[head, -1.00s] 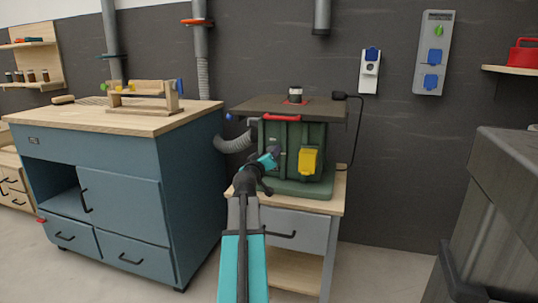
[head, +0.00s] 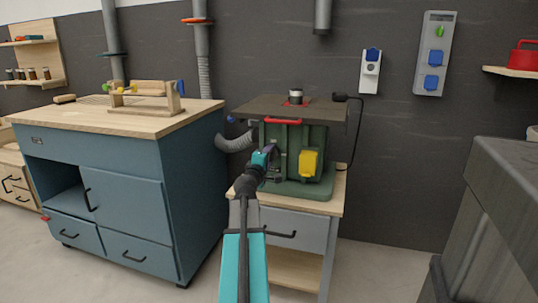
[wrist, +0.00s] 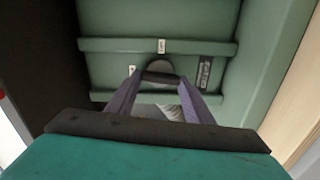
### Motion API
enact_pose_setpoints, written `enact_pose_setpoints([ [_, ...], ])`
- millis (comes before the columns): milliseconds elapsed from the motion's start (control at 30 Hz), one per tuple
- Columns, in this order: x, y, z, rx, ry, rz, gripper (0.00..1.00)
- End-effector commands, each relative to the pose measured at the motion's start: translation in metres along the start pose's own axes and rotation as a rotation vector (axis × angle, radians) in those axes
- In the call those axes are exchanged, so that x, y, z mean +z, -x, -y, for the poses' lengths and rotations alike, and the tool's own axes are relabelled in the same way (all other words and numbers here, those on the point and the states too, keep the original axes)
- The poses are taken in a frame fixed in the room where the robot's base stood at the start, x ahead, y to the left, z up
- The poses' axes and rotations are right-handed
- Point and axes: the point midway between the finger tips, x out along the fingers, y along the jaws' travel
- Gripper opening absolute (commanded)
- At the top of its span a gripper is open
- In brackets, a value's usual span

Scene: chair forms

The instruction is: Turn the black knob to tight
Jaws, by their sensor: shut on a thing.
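The black knob (wrist: 159,67) is a dark round piece on the front of the green machine (wrist: 110,68), seen in the wrist view between my fingertips. My gripper (wrist: 159,79) has one purple finger on each side of the knob and is shut on it. The knob's lower part is partly hidden, and two small light labels sit near it. In the head view my gripper (head: 270,150) reaches the left part of the machine's green front (head: 290,137). There the knob is hidden behind my gripper.
A yellow switch box (head: 309,162) sits right of my gripper, under a dark tabletop (head: 262,107). A grey hose (head: 236,142) runs at the left. A blue workbench (head: 190,190) stands left, and a dark grey bin (head: 505,205) at the right front.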

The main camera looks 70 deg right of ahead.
Motion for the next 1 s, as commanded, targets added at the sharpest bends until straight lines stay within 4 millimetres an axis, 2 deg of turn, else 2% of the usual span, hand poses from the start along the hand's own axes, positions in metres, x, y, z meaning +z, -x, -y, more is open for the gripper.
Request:
enact_pose_setpoints([
  [300, -0.0003, -0.0011, -0.0015, 0.002, 0.116, -0.001, 0.24],
  [733, -0.0002, -0.0012, -0.0011, 0.003, 0.129, -0.001, 0.24],
  [767, -0.0002, -0.0012, -0.0011, 0.003, 0.129, -0.001, 0.5],
  [800, -0.0002, -0.0011, -0.0011, 0.003, 0.129, -0.001, 0.57],
  [867, -0.0001, -0.001, -0.0009, 0.002, 0.128, -0.001, 0.66],
  [1000, 0.0, -0.0007, -0.0003, 0.002, 0.126, 0.0, 0.66],
])
